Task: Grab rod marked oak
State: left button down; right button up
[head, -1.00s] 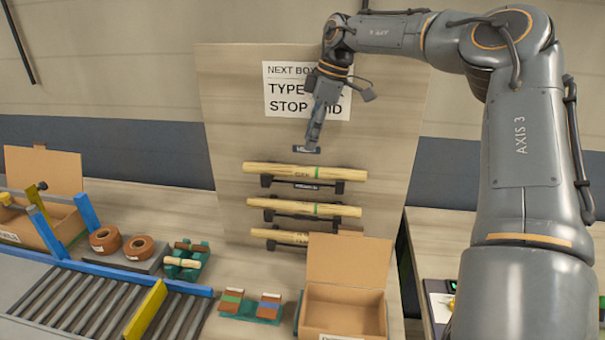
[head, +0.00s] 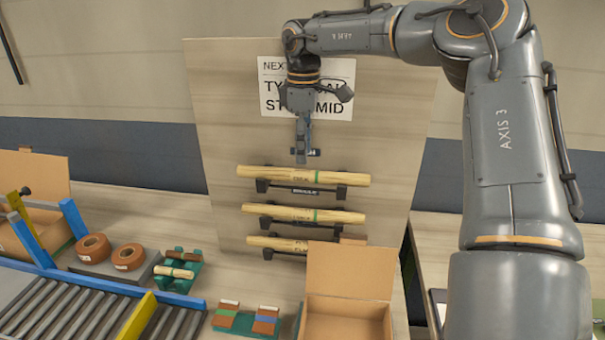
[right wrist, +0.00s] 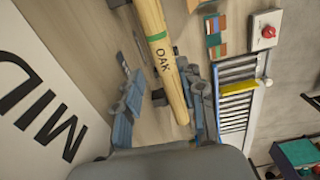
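A pale wooden rod with a green band, marked OAK (right wrist: 160,60), shows in the right wrist view. It runs between the two spread fingers of my right gripper (right wrist: 165,92), which is open and empty. In the head view the right gripper (head: 302,156) points down just above the top rod (head: 335,178) on the upright board. A middle rod (head: 335,215) and a lower rod (head: 285,244) rest on black holders below it; their lettering is too small to read. My left gripper is out of view.
A sign (head: 340,75) on the board (head: 220,130) is partly covered by my arm. An open cardboard box (head: 345,312) stands below, right of the rods. A roller conveyor (head: 60,310), brown tape rolls (head: 94,248) and green holders (head: 178,272) lie to the left.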

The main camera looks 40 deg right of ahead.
aim_at(303, 170)
jog(key=shift+f+p, duration=0.45)
jog(key=shift+f, duration=0.15)
jog(key=f+p, duration=0.2)
jog(key=f, duration=0.1)
jog(key=shift+s+a+f, duration=0.15)
jog(key=shift+a+f, duration=0.05)
jog(key=shift+d+f, duration=0.1)
jog(key=shift+f, duration=0.4)
jog(key=shift+c, duration=0.4)
grip_shut()
jog(key=shift+r, duration=0.1)
